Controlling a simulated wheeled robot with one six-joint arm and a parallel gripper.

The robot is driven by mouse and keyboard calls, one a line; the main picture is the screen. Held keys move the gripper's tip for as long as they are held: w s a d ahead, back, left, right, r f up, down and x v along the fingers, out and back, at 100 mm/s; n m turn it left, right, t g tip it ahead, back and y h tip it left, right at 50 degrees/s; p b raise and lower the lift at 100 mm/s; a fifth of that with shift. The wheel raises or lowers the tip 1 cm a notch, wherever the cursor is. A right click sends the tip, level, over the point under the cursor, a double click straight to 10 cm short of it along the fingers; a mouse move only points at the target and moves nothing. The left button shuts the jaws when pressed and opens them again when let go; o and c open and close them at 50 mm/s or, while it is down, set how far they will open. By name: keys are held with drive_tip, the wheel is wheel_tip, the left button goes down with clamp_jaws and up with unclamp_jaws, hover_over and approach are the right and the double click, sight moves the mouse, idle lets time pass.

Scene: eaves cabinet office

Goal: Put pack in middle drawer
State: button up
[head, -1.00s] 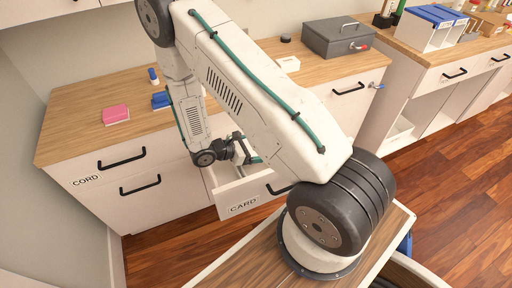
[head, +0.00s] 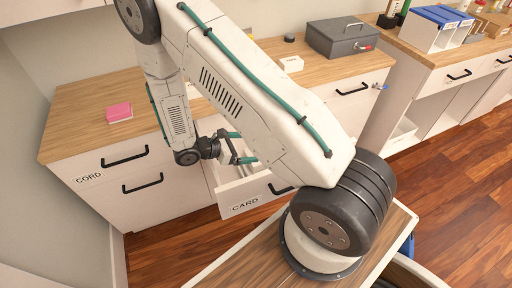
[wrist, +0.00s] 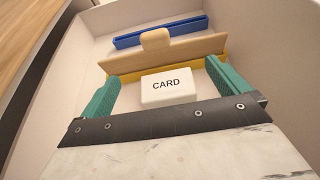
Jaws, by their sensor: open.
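A white pack marked CARD (wrist: 168,87) lies inside an open drawer, in front of a tan divider with a knob. The drawer, with a CARD label on its front (head: 244,204), is pulled out of the cabinet in the head view, and its pale inner wall (wrist: 256,50) shows in the wrist view. My gripper (head: 244,147) is at the drawer's opening. In the wrist view its teal fingers (wrist: 163,78) are open on either side of the pack, with gaps visible. The pack is not visible in the head view.
The tan divider (wrist: 165,54) and a blue bar (wrist: 160,32) lie farther inside the drawer. A pink pack (head: 119,112), a small white box (head: 291,64) and a grey cash box (head: 340,36) stand on the counter. A CORD drawer (head: 90,177) is shut at left.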

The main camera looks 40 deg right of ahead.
drive_tip(key=v, duration=0.6)
drive_tip(key=s+r+m+y, duration=0.3)
drive_tip(key=r+m, duration=0.1)
drive_tip(key=r, duration=0.8)
drive_tip(key=s+r+m+y, duration=0.3)
drive_tip(key=s+r+m, duration=0.15)
drive_tip(key=r, duration=0.65)
drive_tip(key=s+a+r+m+t+y, duration=0.2)
drive_tip(key=s+r+m+y, duration=0.1)
drive_tip(key=s+r, duration=0.3)
drive_tip(key=s+a+r+m+t+y, duration=0.1)
drive_tip(key=s+r+m+t+y, duration=0.2)
drive_tip(key=s+r, duration=0.3)
drive_tip(key=shift+s+a+y, duration=0.4)
drive_tip(key=shift+s+y, duration=0.1)
drive_tip(key=shift+s, duration=0.7)
